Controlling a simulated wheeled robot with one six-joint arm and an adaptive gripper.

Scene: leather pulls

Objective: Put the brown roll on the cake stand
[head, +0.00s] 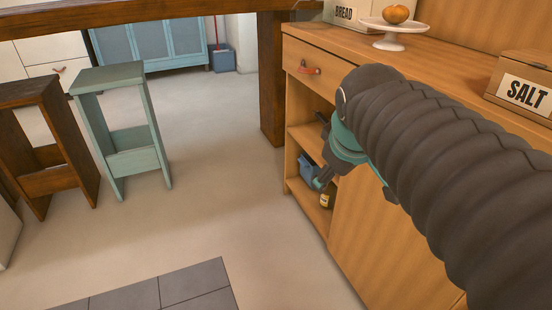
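A white cake stand (388,42) stands on the wooden counter at the top right of the head view. A round golden-brown roll (397,14) rests on its plate. My gripper (321,183) is low in front of the cabinet's open shelves, below and to the left of the stand and well apart from it. My arm hides most of the gripper, and its fingers are too small and covered to tell whether they are open or shut. I see nothing held in it.
A bread box (343,14) stands behind the stand, and a salt box (524,92) is on the counter to the right. A drawer with a leather pull (310,70) is under the counter. Two stools (128,150) stand at left. The floor between is clear.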

